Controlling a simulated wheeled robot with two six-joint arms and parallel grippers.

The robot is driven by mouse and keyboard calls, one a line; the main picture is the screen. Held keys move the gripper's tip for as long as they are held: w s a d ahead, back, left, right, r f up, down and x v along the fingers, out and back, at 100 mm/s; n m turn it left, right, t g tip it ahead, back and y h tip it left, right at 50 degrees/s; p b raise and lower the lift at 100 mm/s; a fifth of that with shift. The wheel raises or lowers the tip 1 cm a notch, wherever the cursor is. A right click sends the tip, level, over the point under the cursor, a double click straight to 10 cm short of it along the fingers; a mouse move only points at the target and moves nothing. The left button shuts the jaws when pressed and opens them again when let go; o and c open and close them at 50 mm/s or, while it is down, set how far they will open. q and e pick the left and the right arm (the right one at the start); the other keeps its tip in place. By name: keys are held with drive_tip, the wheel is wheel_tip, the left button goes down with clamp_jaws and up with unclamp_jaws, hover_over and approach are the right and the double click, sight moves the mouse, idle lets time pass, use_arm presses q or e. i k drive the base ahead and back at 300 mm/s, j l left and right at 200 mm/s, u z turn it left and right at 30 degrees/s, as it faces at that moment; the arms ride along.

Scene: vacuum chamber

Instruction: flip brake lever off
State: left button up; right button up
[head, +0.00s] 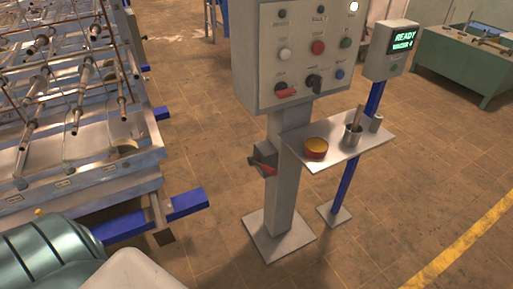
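A grey control panel (300,50) stands on a post over the floor. A small dark box with a red lever (264,166) is fixed to the left side of the post below the panel. The red lever slopes down to the right. A second red-handled switch (286,92) sits at the lower left of the panel, with its handle roughly level. The labels are too small to read, so I cannot tell for certain which one is the brake lever. Neither of my grippers is in view.
A shelf (356,145) right of the post holds a red-and-yellow round tin (316,147) and metal cups (353,135). A display (403,41) reads READY. A metal rack machine (80,150) with blue beams stands left. Floor before the post is clear.

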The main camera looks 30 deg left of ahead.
sight(254, 159)
drive_tip(key=u, duration=1)
